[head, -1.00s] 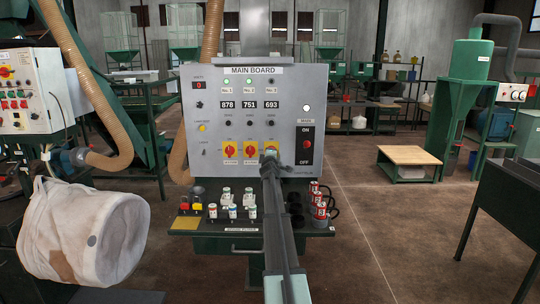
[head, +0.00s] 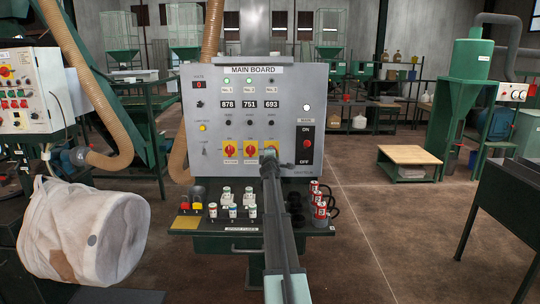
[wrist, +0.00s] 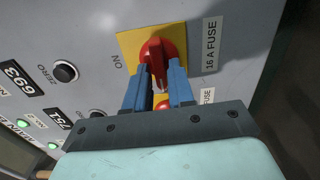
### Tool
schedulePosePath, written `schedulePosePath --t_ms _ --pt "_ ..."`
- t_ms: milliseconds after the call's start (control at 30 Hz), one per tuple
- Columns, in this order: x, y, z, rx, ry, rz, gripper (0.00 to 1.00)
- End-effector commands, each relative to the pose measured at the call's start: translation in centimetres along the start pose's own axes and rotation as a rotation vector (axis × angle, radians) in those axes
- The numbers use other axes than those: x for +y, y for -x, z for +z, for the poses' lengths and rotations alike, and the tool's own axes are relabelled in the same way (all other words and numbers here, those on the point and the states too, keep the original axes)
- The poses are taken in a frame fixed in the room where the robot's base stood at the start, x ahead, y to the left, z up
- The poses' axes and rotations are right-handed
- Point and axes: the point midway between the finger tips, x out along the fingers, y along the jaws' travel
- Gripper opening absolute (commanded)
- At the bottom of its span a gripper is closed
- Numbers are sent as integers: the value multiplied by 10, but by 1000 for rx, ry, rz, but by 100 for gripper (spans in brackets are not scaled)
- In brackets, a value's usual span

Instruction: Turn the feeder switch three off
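The third feeder switch is a red knob (wrist: 158,48) on a yellow plate (wrist: 128,46), with an ON label on one side and a 16 A FUSE label on the other. Its handle lies roughly parallel to the label text, crosswise to the direction of ON. My gripper (wrist: 159,72) has its two blue fingers on either side of the handle. The gap is about as wide as the handle; I cannot tell whether they press on it. In the head view my gripper (head: 270,152) covers most of that switch; its yellow plate shows at the top.
Two more red switches (head: 228,149) (head: 250,149) sit left on the main board (head: 210,110). The black main switch panel (head: 305,145) is close on the right. A shelf below carries several fuses (head: 232,210). Two lamps above the board's numbers glow green; the third looks dark.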

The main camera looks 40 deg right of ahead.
Motion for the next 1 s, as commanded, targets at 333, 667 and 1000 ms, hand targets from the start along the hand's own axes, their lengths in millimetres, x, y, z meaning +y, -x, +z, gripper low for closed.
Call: schedulePosePath --t_ms 333,667,1000 --pt "0 0 0 0 -2 0 39" --pt "0 15 0 0 -3 0 39" --pt "-1 72 0 0 -2 -1 39"
